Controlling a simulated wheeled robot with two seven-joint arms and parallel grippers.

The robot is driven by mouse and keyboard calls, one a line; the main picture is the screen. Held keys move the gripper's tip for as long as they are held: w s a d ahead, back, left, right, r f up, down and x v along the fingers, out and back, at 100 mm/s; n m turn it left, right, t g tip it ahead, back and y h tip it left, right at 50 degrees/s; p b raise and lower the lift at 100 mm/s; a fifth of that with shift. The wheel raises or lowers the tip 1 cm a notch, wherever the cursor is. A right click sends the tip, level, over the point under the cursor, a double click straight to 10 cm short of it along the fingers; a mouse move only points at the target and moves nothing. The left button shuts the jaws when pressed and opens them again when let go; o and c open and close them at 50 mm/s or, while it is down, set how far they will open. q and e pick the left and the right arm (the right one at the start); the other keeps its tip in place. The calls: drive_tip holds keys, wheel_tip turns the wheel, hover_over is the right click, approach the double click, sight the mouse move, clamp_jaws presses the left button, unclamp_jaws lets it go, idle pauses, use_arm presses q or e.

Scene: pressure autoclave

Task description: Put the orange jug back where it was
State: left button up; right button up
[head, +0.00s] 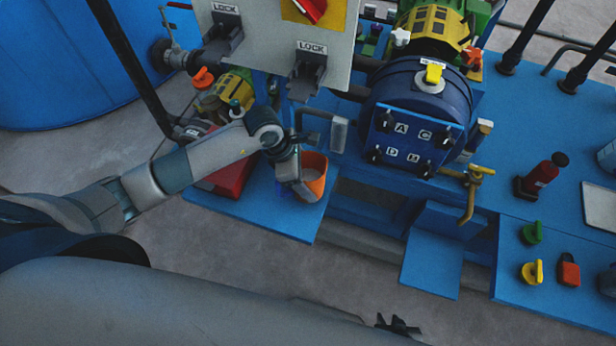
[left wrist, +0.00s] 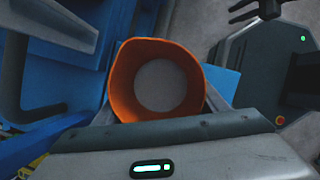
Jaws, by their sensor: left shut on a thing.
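The orange jug (head: 318,188) is in the head view, left of centre, over the edge of the low blue platform. My left gripper (head: 301,187) is shut on the jug, at its near left side. In the left wrist view I look down into the open top of the jug (left wrist: 120,92), with a round grey bottom or content inside. The jug looks about upright. I cannot tell whether its base touches the platform. My right gripper (head: 398,325) is low in the head view, empty and apart from the jug, its dark fingers apparently spread.
The blue platform (head: 290,224) carries a red box (head: 225,178) left of the jug. A grey panel with LOCK handles (head: 307,68) overhangs behind. The blue autoclave door (head: 409,140) is to the right, with a yellow-handled tap (head: 475,180). The grey floor in front is clear.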

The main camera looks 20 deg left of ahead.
use_arm(q)
drive_tip(key=o, duration=1.3)
drive_tip(key=shift+o, duration=0.2)
use_arm(e)
drive_tip(key=shift+d, duration=0.1)
use_arm(q)
drive_tip(key=shift+r, duration=0.15)
use_arm(e)
drive_tip(key=shift+r, duration=0.1)
use_arm(q)
drive_tip(key=b+v, duration=0.1)
drive_tip(key=v, duration=1)
drive_tip(key=shift+a+r, duration=0.2)
drive_tip(key=shift+r, duration=0.15)
use_arm(e)
drive_tip(key=shift+s+d+f+g, duration=0.3)
drive_tip(key=shift+s+d+f, duration=0.15)
drive_tip(key=shift+s+d, duration=0.25)
drive_tip(key=shift+w, duration=0.2)
